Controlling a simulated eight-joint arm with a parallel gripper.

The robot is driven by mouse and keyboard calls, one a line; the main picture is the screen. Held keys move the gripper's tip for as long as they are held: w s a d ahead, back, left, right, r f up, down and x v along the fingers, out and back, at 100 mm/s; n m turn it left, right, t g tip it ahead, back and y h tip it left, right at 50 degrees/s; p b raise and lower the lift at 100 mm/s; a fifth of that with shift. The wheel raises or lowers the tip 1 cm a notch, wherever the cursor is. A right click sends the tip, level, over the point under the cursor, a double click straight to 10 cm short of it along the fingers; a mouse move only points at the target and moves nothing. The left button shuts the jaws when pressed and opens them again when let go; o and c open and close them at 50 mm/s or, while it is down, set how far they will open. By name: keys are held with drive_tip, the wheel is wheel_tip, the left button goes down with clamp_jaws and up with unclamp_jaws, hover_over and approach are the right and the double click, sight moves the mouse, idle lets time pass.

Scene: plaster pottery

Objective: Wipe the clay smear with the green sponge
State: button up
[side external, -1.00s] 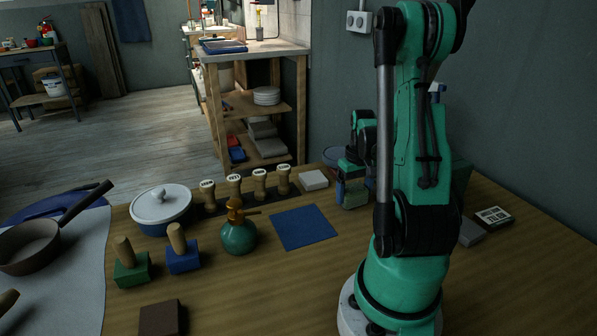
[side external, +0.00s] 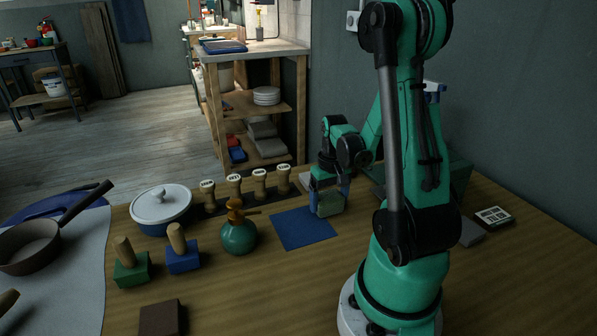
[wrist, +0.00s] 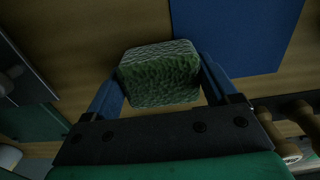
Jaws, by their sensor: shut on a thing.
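My gripper (side external: 330,192) is shut on the green sponge (side external: 331,205). It holds the sponge by its sides near the right edge of the blue mat (side external: 303,229). In the wrist view the textured sponge (wrist: 160,75) sits between the two blue fingers (wrist: 162,84), with the blue mat (wrist: 235,35) up and to the right. The sponge looks raised off the table, but I cannot tell how far. I cannot make out a clay smear in either view.
A green bottle with an orange top (side external: 239,234) stands left of the mat. Several wooden-handled stamps (side external: 234,188) stand in a row behind it, beside a lidded pot (side external: 162,207). A dark brown block (side external: 161,318) lies in front. Bare table lies in front of the mat.

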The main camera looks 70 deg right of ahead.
sight(353, 205)
drive_tip(key=shift+s+d, duration=0.9)
drive_tip(key=shift+s+d+r, duration=0.15)
drive_tip(key=shift+s+d, duration=1.1)
drive_tip(key=shift+s, duration=0.1)
wheel_tip(353, 205, up, 8)
drive_tip(key=shift+w, duration=0.1)
drive_tip(key=w+a+r+n, duration=0.2)
drive_tip(key=w+a+n, duration=0.15)
drive_tip(key=w, duration=0.65)
drive_tip(key=w+a+r+n, duration=0.2)
drive_tip(key=w+a, duration=0.4)
drive_tip(key=a, duration=0.5)
drive_tip(key=w+a+r+n, duration=0.3)
drive_tip(key=w+a, duration=0.3)
drive_tip(key=a, duration=0.5)
drive_tip(key=shift+a+r, duration=0.25)
drive_tip(key=shift+r, duration=0.6)
drive_tip(key=shift+n, duration=0.25)
